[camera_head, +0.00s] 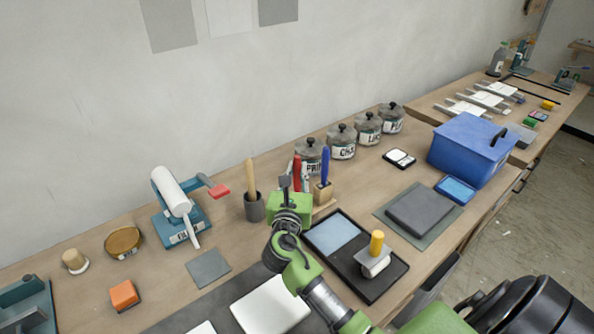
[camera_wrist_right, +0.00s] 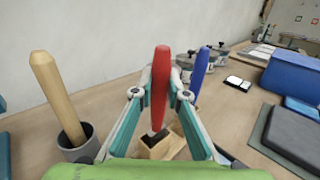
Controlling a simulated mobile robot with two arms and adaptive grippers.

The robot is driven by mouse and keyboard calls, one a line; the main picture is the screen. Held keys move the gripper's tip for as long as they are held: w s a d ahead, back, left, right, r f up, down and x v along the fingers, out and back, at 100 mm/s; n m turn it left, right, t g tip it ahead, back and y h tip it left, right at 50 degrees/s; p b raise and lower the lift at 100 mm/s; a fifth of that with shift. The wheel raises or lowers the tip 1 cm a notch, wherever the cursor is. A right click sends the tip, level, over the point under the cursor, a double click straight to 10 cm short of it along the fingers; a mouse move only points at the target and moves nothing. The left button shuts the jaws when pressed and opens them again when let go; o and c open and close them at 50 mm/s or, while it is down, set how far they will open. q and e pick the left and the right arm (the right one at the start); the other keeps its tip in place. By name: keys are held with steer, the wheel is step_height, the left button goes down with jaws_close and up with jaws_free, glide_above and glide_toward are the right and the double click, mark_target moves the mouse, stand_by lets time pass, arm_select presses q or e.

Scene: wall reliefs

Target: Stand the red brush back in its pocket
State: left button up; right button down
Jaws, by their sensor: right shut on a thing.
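The red brush (camera_head: 297,172) is upright in my right gripper (camera_head: 294,185), which is shut on it. In the right wrist view the red brush (camera_wrist_right: 160,85) stands between the two teal fingers of the right gripper (camera_wrist_right: 160,94). Its lower end is over a dark pocket of the wooden brush block (camera_wrist_right: 148,152); I cannot tell whether the tip is inside. The block (camera_head: 324,194) also shows in the head view, partly behind my gripper. A blue brush (camera_head: 325,166) stands in the block, right of the red one. My left gripper is not in view.
A grey cup (camera_head: 255,208) with a wooden stick stands left of my gripper. Several labelled jars (camera_head: 342,150) stand behind. A black tray (camera_head: 385,284) with a blue sheet and a yellow-handled roller lies to the right. A blue box (camera_head: 462,150) stands farther right.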

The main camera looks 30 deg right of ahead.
mark_target(297, 157)
steer(key=shift+f+b, duration=0.45)
steer(key=shift+f, duration=0.25)
steer(key=c, duration=1.9)
jaws_free()
steer(key=o, duration=0.5)
steer(key=shift+c, duration=0.2)
steer(key=shift+r, duration=0.1)
step_height(297, 157, up, 8)
steer(key=p, duration=0.9)
